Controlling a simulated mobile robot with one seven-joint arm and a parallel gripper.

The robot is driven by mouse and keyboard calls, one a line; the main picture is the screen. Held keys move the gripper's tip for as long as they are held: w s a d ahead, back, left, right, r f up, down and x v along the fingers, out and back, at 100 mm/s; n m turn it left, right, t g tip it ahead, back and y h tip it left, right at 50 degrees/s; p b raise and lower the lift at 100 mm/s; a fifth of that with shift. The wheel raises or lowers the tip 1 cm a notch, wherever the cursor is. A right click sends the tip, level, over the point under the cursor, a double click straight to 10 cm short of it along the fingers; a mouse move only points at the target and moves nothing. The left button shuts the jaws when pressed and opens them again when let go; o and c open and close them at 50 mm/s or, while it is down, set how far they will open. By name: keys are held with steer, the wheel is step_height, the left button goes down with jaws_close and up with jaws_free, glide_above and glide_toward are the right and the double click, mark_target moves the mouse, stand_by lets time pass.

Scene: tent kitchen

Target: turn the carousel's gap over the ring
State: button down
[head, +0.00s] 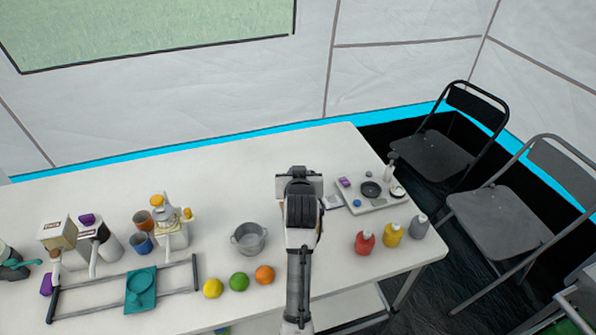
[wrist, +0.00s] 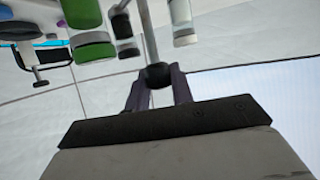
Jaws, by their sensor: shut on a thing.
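My gripper (wrist: 156,92) shows in the wrist view with its two dark fingers shut on a round black knob (wrist: 155,75) at the end of a thin grey rod (wrist: 149,40). Green (wrist: 93,47) and pale (wrist: 183,22) cylinders are near the rod; I cannot tell whether they belong to the carousel. In the head view my gripper (head: 298,180) is over the table's right half, and its wrist hides the fingertips and knob. I cannot make out the carousel's gap. A dark round piece (head: 370,188) lies on a pale tray (head: 378,205); I cannot tell if it is the ring.
A metal pot (head: 249,239) stands left of my arm, with a lemon (head: 213,288), lime (head: 239,281) and orange (head: 265,275) in front. The table's back (head: 240,165) is clear.

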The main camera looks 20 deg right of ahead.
steer(key=n+y+b, duration=0.1)
steer(key=n+y, duration=0.4)
steer(key=y, duration=0.1)
steer(key=shift+d+n+y+b, duration=0.15)
steer(key=shift+n+y+b, duration=0.15)
steer(key=shift+b, duration=0.1)
steer(key=n+g+y+b, duration=0.1)
steer(key=n+y+b, duration=0.1)
steer(key=n+y, duration=0.1)
steer(key=shift+f+g, duration=0.1)
steer(key=shift+g, duration=0.2)
steer(key=shift+n+g+y+b, duration=0.95)
steer(key=shift+n+g+y, duration=0.15)
steer(key=shift+n+y, duration=0.5)
steer(key=c, duration=1.2)
jaws_free()
steer(key=shift+c, duration=0.2)
steer(key=b+v, duration=0.3)
steer(key=v, duration=1)
steer(key=shift+s+d+r, duration=0.15)
steer(key=shift+s+r, duration=0.05)
steer(key=shift+r, duration=0.1)
